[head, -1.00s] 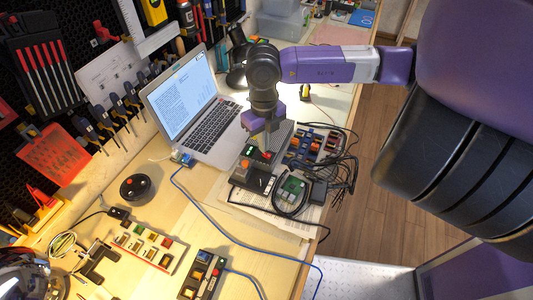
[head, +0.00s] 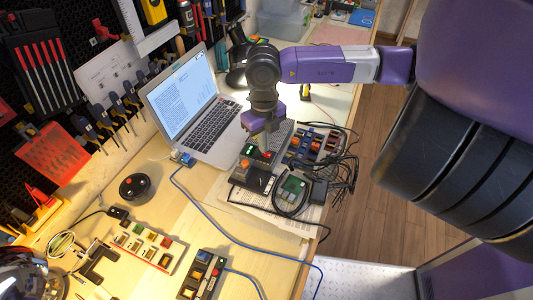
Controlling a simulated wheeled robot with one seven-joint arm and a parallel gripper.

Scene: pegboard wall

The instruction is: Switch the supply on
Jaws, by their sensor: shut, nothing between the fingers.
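A small dark box (head: 252,181) with an orange button sits on papers to the right of the laptop. Just behind it is a dark unit (head: 247,151) with a small green light and a red part; this looks like the supply, but its label is too small to read. My gripper (head: 267,150) points down over this unit, its fingers shut and empty. The fingertips are at or very near the unit's top; I cannot tell whether they touch it. The fingers hide part of the unit, and the switch position cannot be made out.
An open laptop (head: 208,128) stands close to the left of my gripper. A green circuit board (head: 293,185), black cables (head: 345,165) and a tray of coloured parts (head: 318,145) lie to the right. Button panels (head: 146,246) stand in front.

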